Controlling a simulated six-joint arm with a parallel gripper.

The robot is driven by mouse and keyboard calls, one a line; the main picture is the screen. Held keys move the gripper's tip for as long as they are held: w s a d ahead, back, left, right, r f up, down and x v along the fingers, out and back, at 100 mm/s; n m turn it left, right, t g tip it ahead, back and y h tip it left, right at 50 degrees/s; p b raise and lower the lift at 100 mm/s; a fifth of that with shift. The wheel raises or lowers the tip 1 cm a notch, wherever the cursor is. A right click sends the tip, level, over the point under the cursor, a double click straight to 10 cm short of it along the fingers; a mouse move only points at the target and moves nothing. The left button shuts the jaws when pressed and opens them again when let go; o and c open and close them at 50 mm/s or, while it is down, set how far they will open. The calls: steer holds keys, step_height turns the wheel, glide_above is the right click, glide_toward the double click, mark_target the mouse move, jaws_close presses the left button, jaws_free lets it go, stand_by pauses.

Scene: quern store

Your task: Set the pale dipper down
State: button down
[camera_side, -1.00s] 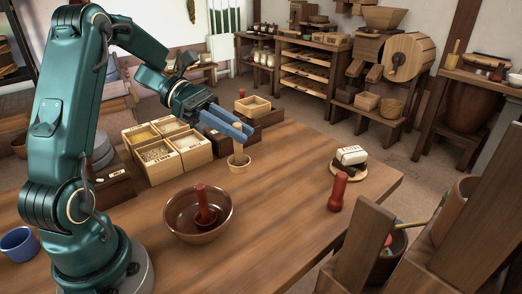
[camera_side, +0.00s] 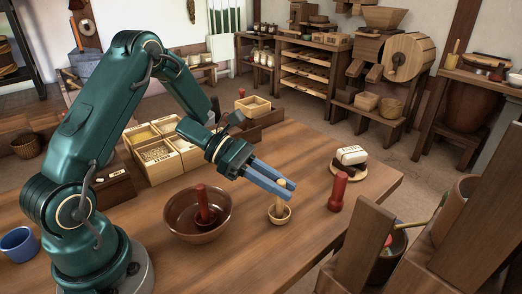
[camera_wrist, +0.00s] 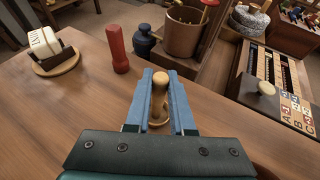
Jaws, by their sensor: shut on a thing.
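The pale dipper (camera_side: 279,212) is a small wooden cup with an upright handle. My gripper (camera_side: 285,189) is shut on its handle, with a blue finger on each side. In the wrist view the dipper's knobbed handle (camera_wrist: 158,92) stands between the blue fingers (camera_wrist: 160,92), and part of its cup shows below. The cup hangs at or just above the wooden table (camera_side: 310,245); I cannot tell whether it touches.
A brown bowl (camera_side: 180,222) holding a red-handled tool stands left of the dipper. A red pestle-like piece (camera_side: 338,190) stands to its right, with a white block (camera_side: 352,155) on a round board behind. Divided boxes (camera_side: 158,153) stand at back left. Table around the dipper is clear.

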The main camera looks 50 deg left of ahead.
steer(key=shift+f, duration=0.15)
steer(key=c, duration=0.8)
jaws_free()
steer(key=shift+o, duration=0.2)
